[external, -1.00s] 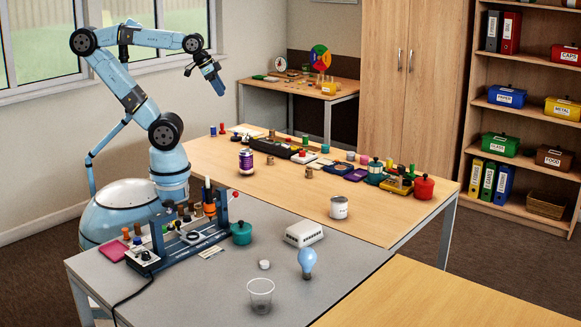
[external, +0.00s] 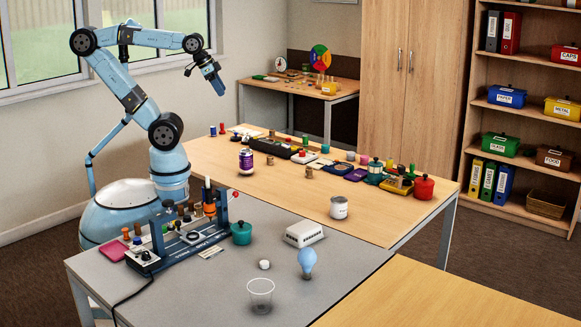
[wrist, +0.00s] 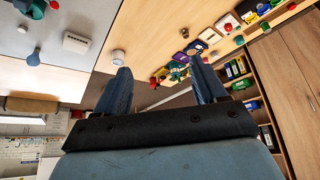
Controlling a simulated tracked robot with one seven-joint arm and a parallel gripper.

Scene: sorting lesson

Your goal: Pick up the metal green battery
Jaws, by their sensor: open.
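I cannot single out the metal green battery for sure; the small things are too small to read. One small green upright piece (external: 325,148) stands on the wooden table, and another green piece (external: 412,169) stands near its far right end. My gripper (external: 217,87) is raised high above the left end of the wooden table, pointing down and to the right, well apart from everything. In the wrist view my gripper (wrist: 160,75) shows two blue fingers spread wide with nothing between them.
The wooden table (external: 290,205) holds a purple-labelled can (external: 246,161), a white tin (external: 339,207) and a red pot (external: 424,187). The grey table (external: 215,290) holds a machine, a teal pot (external: 241,233), a light bulb (external: 307,262) and a clear cup (external: 261,294).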

